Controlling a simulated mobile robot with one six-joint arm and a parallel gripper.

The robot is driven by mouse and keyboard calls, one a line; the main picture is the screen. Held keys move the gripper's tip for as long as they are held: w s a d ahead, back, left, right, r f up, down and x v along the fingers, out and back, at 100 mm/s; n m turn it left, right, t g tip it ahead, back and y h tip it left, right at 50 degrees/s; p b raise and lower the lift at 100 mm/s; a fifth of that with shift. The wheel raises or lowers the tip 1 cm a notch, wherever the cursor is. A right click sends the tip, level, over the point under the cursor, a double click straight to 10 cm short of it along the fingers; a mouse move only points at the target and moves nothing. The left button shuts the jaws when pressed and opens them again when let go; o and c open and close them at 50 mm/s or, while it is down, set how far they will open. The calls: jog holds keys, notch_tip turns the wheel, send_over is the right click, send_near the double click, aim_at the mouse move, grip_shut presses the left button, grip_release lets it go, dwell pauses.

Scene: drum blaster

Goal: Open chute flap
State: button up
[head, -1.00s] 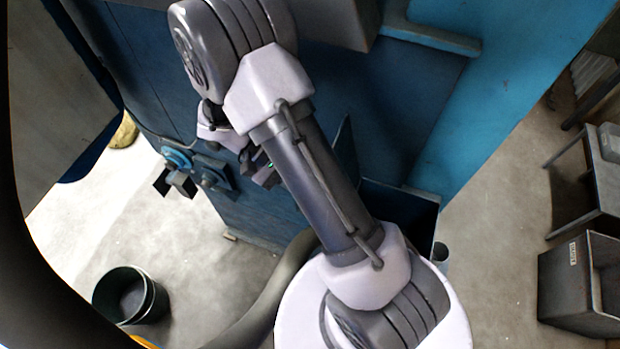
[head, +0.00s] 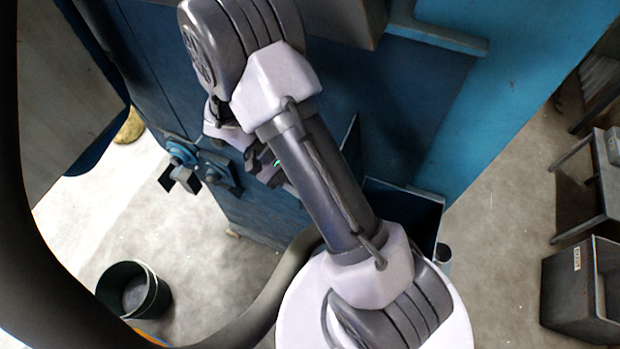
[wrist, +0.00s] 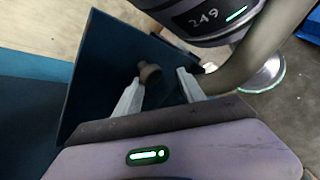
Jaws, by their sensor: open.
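The chute flap (wrist: 100,70) is a dark blue flat panel in the wrist view, with a short grey-brown round knob (wrist: 150,73) standing out from it. My gripper (wrist: 159,76) is open. Its two pale fingers point towards the panel, one on each side of the knob, and the left finger looks closer to it. I cannot tell whether either finger touches the knob. In the head view, a thin dark blue panel (head: 350,138) stands behind my arm, largely hidden. My gripper is mostly covered by my own arm there.
The blue machine (head: 490,120) fills the middle. A dark open box (head: 420,208) joins its lower side. A dark bucket (head: 135,290) stands on the floor at lower left, and a grey bin (head: 580,290) at right. Valve-like fittings (head: 190,170) protrude from the machine's left side.

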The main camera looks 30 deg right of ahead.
jog(key=v, duration=1.7)
jog(key=shift+w+p, duration=0.15)
jog(key=shift+p, duration=0.3)
jog(key=shift+a, duration=0.1)
jog(key=s+f+m+t+y+b, duration=0.1)
jog(key=s+f+t+y+b, duration=0.2)
jog(key=f+b, duration=0.6)
jog(key=s+a+f+m+t+y+b, duration=0.1)
jog(key=s+f+t+y+b, duration=0.2)
jog(key=b, duration=1.6)
jog(key=s+f+m+t+y+b, duration=0.1)
jog(key=s+f+t+y+b, duration=0.1)
jog(key=s+f+t+b, duration=0.6)
notch_tip(320, 180, down, 8)
jog(key=s+b, duration=0.2)
jog(key=b, duration=0.3)
jog(key=shift+y+b, duration=0.4)
